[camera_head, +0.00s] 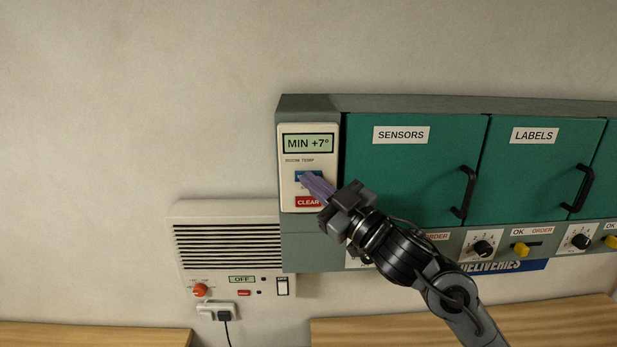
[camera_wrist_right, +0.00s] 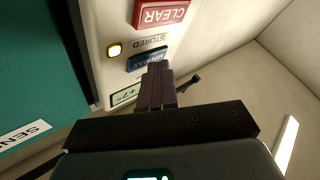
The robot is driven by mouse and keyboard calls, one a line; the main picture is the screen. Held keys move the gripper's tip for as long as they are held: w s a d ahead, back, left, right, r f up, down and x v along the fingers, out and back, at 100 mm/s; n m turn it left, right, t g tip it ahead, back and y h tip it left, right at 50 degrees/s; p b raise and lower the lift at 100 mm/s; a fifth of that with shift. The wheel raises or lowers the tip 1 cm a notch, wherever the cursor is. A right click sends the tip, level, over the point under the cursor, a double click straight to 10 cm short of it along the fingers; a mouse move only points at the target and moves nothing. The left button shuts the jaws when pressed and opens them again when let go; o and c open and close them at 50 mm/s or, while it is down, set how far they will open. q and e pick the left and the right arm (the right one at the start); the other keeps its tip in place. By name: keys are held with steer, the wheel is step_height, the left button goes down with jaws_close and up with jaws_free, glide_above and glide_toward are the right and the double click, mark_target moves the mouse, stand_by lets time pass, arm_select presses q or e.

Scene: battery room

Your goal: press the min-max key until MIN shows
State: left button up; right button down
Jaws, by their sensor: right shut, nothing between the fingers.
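The room-temperature panel (camera_head: 287,190) is a cream unit at the left end of the green cabinet. Its display (camera_head: 308,143) reads "MIN +7°" in the head view. The blue min-max key (camera_head: 298,175) sits below the display and is partly hidden by my fingers; it also shows in the right wrist view (camera_wrist_right: 138,64). My right gripper (camera_head: 306,178) is shut and empty, its purple fingertips at the blue key. I cannot tell whether they touch it. My left gripper is not in view.
The red CLEAR key (camera_head: 306,202) is just below my fingertips. Cabinet doors with black handles (camera_head: 464,192) are to the right. A vented wall unit (camera_head: 228,247) is lower left.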

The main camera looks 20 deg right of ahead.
steer(key=shift+s, duration=0.15)
steer(key=shift+s+a, duration=0.2)
steer(key=shift+s, duration=0.4)
steer(key=s, duration=0.1)
steer(key=s+a, duration=0.1)
steer(key=s, duration=0.2)
steer(key=shift+s+a, duration=0.3)
steer(key=shift+s, duration=0.05)
stand_by(0.6)
